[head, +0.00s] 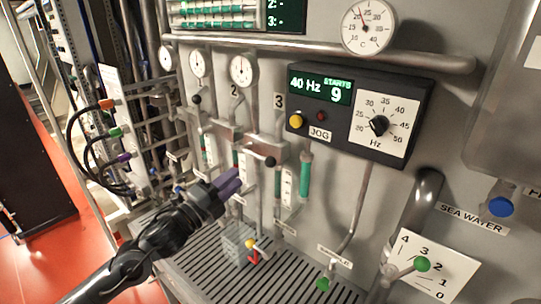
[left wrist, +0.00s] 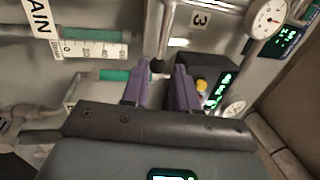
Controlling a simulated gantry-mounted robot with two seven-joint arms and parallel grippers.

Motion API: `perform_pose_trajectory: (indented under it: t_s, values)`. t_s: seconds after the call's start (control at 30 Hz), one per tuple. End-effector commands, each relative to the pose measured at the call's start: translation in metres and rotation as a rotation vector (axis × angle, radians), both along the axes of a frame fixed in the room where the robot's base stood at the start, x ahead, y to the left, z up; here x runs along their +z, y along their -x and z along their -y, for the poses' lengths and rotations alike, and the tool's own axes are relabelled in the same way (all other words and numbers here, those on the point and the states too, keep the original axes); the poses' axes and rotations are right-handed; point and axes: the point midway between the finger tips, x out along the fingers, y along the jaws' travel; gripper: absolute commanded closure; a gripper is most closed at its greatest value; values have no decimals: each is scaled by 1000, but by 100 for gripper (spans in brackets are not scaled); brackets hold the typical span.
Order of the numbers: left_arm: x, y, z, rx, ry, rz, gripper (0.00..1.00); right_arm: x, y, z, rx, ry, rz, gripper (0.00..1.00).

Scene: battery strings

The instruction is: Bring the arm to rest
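My left arm (head: 150,245) comes in from the lower left in the head view. My left gripper (head: 234,180) has purple fingers pointing up and right toward the panel, above the slotted grating. In the left wrist view the two fingers (left wrist: 161,75) stand apart, with nothing held between them. A black knob (left wrist: 157,66) shows beyond the gap between the fingertips; I cannot tell how far off it is. My right gripper is in neither view.
A control box (head: 340,108) with a Hz dial juts from the panel. Gauges, pipes and black-knobbed levers (head: 270,161) stand behind the gripper. Below are a slotted grating (head: 215,275), a clear container (head: 238,243) and green-knobbed handles (head: 422,264). Cables hang at left.

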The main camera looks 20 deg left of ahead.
Motion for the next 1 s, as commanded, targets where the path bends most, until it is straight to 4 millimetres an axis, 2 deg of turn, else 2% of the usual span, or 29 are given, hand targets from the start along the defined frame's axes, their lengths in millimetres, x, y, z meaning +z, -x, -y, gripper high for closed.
perform_pose_trajectory:
  t_s: [0.07, 0.17, 0.27, 0.37, 0.47, 0.5, 0.57, 0.6, 0.7, 0.8, 1.0]
  values:
    - [-6, 1, 3, 1, 13, -14, 71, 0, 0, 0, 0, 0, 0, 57]
    - [-25, 5, 12, 10, 60, -67, 71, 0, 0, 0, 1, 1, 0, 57]
    - [-63, 16, 26, 36, 152, -174, 71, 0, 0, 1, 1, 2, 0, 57]
    - [-114, 37, 42, 89, 288, -331, 71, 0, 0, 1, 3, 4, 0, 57]
    - [-170, 71, 56, 176, 446, -521, 71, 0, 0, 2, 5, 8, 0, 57]
    - [-193, 89, 61, 218, 515, -605, 71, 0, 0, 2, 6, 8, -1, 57]
    - [-225, 119, 66, 294, 618, -731, 71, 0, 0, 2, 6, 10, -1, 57]
    - [-245, 141, 67, 352, 684, -815, 71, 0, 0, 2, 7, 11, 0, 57]
    - [-286, 196, 69, 497, 824, -999, 71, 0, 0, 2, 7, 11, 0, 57]
    - [-313, 245, 69, 634, 929, -1143, 71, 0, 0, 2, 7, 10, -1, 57]
    - [-343, 330, 67, 880, 1075, -1358, 71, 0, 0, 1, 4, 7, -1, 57]
